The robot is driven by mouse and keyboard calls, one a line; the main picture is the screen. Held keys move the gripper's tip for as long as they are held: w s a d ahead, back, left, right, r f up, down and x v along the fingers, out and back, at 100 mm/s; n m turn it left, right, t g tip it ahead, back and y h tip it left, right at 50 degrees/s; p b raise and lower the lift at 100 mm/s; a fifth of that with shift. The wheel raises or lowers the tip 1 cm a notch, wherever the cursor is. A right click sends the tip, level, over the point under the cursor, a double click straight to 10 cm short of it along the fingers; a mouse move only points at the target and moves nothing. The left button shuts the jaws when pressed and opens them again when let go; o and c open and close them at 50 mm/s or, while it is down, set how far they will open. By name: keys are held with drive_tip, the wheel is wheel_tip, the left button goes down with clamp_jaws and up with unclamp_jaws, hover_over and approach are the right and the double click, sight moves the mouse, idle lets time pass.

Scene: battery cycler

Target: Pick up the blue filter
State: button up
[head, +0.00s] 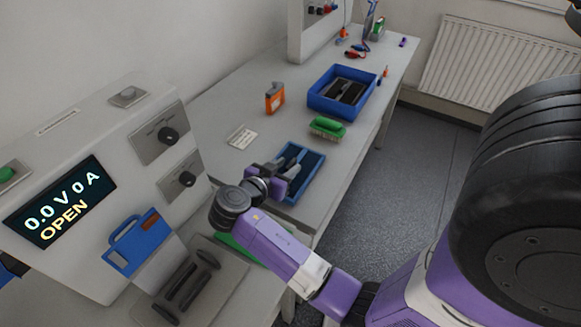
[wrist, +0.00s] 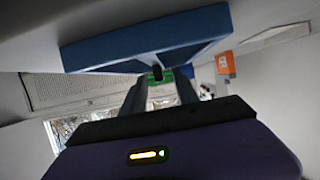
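A blue-framed rectangular piece with dark panels (head: 317,180), which I take to be the blue filter, lies on the grey bench near its front edge. It fills the upper part of the wrist view (wrist: 145,48). My gripper (head: 287,167) is over the left part of this piece and hides some of it. In the wrist view my two grey fingers (wrist: 160,82) are apart, with a small black part showing between their tips. I see nothing clamped between them. I cannot tell whether the fingers touch the frame.
A white card (head: 242,136) lies left. The cycler panel (head: 62,205), with a blue handled piece (head: 140,243), stands at near left.

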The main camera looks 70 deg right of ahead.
drive_tip(key=shift+s+d+f, duration=0.15)
drive_tip(key=shift+d+f, duration=0.15)
drive_tip(key=shift+d, duration=0.25)
clamp_jaws()
drive_tip(key=shift+r, duration=0.15)
